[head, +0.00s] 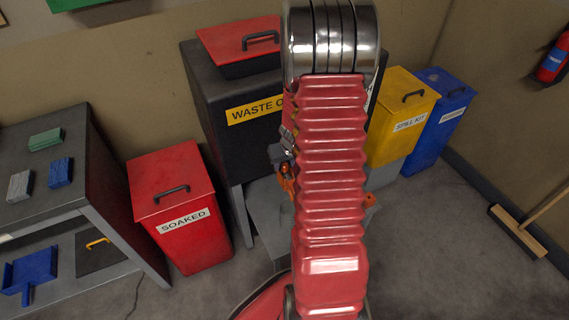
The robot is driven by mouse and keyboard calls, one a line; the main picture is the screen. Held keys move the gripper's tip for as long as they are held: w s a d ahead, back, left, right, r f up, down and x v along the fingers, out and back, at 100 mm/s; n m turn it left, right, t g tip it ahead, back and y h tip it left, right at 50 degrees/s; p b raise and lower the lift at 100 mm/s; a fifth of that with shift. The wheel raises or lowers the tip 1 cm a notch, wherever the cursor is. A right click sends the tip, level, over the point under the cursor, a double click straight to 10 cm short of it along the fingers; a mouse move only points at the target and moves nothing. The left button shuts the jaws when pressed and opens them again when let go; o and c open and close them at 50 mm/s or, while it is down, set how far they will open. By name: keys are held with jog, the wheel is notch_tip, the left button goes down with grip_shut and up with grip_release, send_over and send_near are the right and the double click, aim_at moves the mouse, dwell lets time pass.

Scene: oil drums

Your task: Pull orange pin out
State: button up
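No orange pin can be made out for certain. A small orange part (287,182) shows at the left edge of my red ribbed arm, in front of the waste oil cabinet. Another bit of orange (370,200) shows at the arm's right edge. I cannot tell whether either is the pin or what joins them. Small dark metal parts (284,150) sit just above the left orange part, mostly covered by my arm. My arm fills the middle of the head view and hides what is behind it. I cannot make out my gripper or its fingers.
The black waste oil cabinet (222,135) stands behind my arm. A red SOAKED bin (190,240) and grey shelf unit (70,205) stand left. A yellow SPILL KIT bin (395,140), blue bin (432,140) and broom (517,232) stand right.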

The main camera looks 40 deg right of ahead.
grip_shut()
jog(key=shift+r, duration=1.85)
dwell(1.2)
jog(key=shift+r, duration=2.9)
